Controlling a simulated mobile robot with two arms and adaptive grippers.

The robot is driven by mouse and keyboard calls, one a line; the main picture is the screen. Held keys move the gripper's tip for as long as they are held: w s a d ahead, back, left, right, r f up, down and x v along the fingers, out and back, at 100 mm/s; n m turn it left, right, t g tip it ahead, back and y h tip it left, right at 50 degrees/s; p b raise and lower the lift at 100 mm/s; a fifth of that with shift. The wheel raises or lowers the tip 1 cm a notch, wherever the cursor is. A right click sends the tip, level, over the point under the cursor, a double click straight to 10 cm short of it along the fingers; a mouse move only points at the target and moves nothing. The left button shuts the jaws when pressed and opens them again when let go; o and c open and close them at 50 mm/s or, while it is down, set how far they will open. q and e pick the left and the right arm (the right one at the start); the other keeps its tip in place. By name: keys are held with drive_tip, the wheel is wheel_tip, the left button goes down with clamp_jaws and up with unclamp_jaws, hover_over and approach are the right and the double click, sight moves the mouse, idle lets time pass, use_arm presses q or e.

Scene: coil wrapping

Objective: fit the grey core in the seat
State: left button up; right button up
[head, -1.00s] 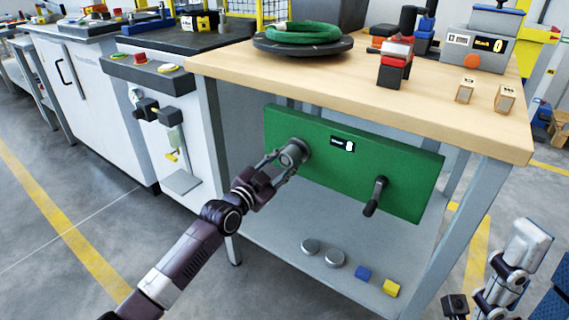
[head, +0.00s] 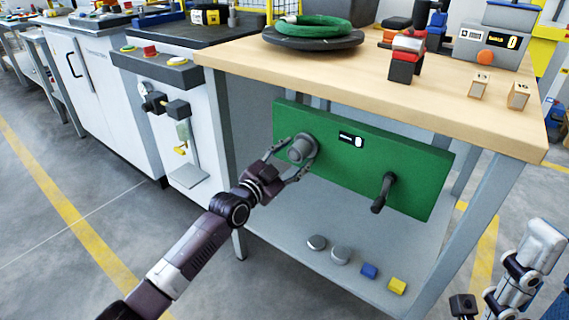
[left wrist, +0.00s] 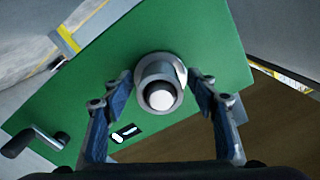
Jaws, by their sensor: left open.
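The grey core (head: 302,149) sits at the round seat on the left part of the green panel (head: 420,165), below the tabletop. In the left wrist view, the core (left wrist: 161,95) points its pale end at the camera, with a grey ring around it. I cannot tell how deep it sits. My left gripper (head: 290,161) is open, its fingers spread on either side of the core with gaps showing. The blue-padded fingers of this gripper (left wrist: 160,100) also show in the left wrist view.
A black crank handle (head: 383,193) sticks out from the panel's right part. A green coil (head: 312,27) lies on a dark turntable above.

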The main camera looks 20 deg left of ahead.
use_arm(q)
drive_tip(key=v, duration=1.1)
drive_tip(key=shift+s, duration=0.25)
